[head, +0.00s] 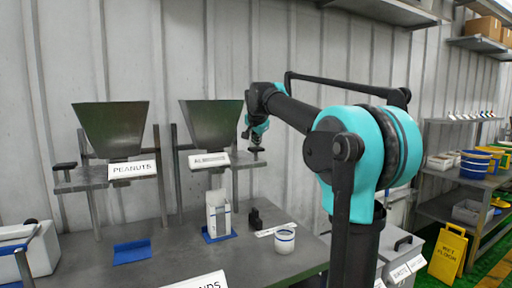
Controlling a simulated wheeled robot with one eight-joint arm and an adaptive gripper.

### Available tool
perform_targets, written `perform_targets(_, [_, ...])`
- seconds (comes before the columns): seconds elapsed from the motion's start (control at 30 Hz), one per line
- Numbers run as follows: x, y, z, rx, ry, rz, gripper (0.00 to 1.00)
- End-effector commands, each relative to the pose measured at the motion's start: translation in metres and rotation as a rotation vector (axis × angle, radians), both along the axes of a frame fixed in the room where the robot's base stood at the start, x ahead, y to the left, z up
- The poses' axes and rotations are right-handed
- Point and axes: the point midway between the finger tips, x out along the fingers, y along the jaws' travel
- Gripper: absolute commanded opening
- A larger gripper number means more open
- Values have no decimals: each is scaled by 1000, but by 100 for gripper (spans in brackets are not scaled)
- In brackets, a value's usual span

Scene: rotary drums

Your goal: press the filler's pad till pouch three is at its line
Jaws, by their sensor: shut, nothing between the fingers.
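A dark pad (65,166) sticks out left of the peanuts filler. Another dark pad (257,150) is at the right of the almonds filler. My gripper (255,140) is shut and empty, pointing down just over this pad; contact cannot be told. A white pouch (218,210) stands upright in a blue holder (219,236) under the almonds spout. Its number, fill line and fill level are too small to read.
An empty blue holder (132,252) lies below the peanuts filler. A white tub (285,239) with a blue band and a small black object (256,218) stand right of the pouch. A yellow wet-floor sign (448,254) and stocked shelves (468,180) are at the right.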

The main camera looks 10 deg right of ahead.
Motion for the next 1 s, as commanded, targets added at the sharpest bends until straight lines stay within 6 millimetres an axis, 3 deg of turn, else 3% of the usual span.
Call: perform_targets(1.0, [0, 0, -11, 1, 1, 1, 0])
